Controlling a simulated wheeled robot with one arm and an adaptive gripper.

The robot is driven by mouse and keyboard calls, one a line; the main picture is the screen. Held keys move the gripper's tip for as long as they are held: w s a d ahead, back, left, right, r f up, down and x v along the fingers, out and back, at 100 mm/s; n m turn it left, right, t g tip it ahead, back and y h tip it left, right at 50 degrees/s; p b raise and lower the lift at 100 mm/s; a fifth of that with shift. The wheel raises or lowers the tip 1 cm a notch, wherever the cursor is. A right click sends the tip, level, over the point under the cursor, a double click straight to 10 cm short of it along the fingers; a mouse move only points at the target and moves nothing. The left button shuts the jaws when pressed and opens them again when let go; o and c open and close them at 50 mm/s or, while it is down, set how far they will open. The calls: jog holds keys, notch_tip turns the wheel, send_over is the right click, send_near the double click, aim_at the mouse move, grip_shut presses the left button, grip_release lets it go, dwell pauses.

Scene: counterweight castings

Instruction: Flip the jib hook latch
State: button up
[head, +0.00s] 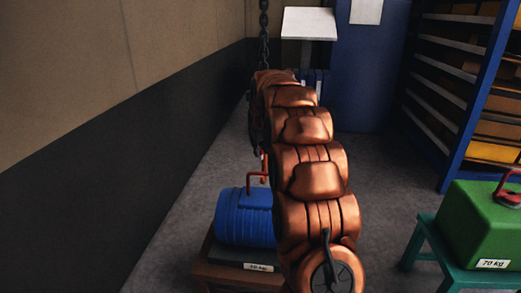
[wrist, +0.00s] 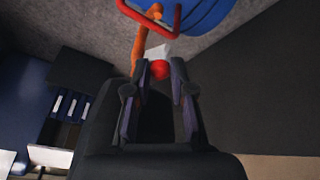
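The orange jib hook (wrist: 138,48) hangs near the red handle of a blue casting in the wrist view. Beside it is a pale block (wrist: 158,52) with a red ball (wrist: 160,70), which looks like the latch and its knob. My gripper (wrist: 159,68) is open, its two dark fingers on either side of the red ball. I cannot tell whether either finger touches it. In the head view a small part of the hook (head: 263,166) shows above the blue casting (head: 243,217); my copper arm hides the latch and my gripper.
The blue casting has a red handle (head: 257,178) and rests on a low brown stand (head: 235,276). A chain (head: 264,35) hangs near the left wall. A green casting (head: 480,225) sits on a green stool (head: 424,240) at right. Blue shelving (head: 470,90) stands behind it.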

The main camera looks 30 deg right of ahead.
grip_shut()
